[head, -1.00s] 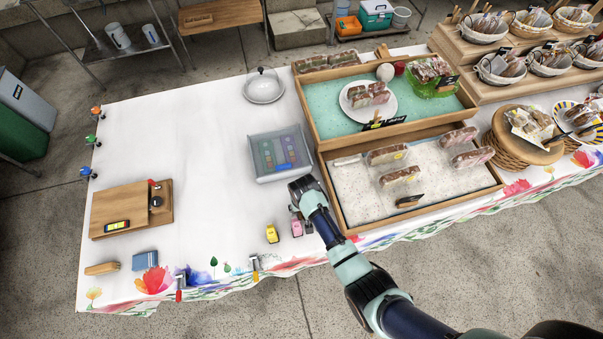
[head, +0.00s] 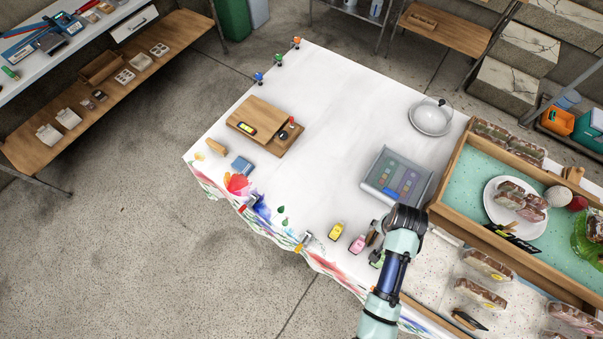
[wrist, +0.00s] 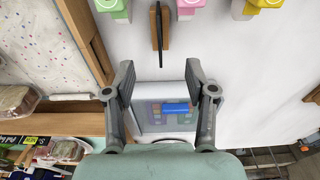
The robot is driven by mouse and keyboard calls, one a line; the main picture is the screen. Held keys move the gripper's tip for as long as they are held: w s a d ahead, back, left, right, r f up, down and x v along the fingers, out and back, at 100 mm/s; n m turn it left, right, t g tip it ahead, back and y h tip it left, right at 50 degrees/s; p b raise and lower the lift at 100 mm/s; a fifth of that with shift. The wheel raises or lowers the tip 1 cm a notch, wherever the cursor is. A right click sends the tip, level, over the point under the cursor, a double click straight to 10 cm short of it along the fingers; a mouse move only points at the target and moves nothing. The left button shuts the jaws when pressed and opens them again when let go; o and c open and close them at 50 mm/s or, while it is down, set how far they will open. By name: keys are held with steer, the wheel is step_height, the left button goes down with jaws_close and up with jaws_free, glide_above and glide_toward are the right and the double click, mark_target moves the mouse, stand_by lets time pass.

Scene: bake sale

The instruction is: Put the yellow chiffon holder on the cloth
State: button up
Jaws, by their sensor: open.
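The small yellow holder (head: 336,232) stands on the white floral tablecloth (head: 340,110) near its front edge. A pink holder (head: 357,244) is right beside it, with a green one (head: 377,259) further right. In the wrist view the yellow holder (wrist: 266,5) is cut off at the top right, beyond the pink (wrist: 188,6) and green (wrist: 115,8) ones. My gripper (wrist: 160,90) is open and empty, its fingers apart and clear of the holders. In the head view my wrist hides most of the fingers. A small blue folded item (head: 241,166) lies at left; I cannot tell whether it is cloth.
A clear-lidded tray (head: 398,178) with coloured items lies just beyond my gripper. A wooden board (head: 262,125) sits at left, and a domed white dish (head: 431,117) at the back. A wood-rimmed teal display (head: 470,170) is at right. The middle of the table is clear.

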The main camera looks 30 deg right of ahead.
steer(key=w+a+r+n+t+h, duration=0.2)
steer(key=w+a+r+n+t, duration=0.55)
steer(key=w+a+r, duration=1)
steer(key=a+r+n+t+y, duration=0.3)
steer(key=a+r+n+t, duration=0.1)
steer(key=a+r, duration=1)
step_height(320, 180, up, 2)
steer(key=shift+w+a+n+t, duration=0.2)
steer(key=shift+a+n+t, duration=0.2)
steer(key=shift+n, duration=0.25)
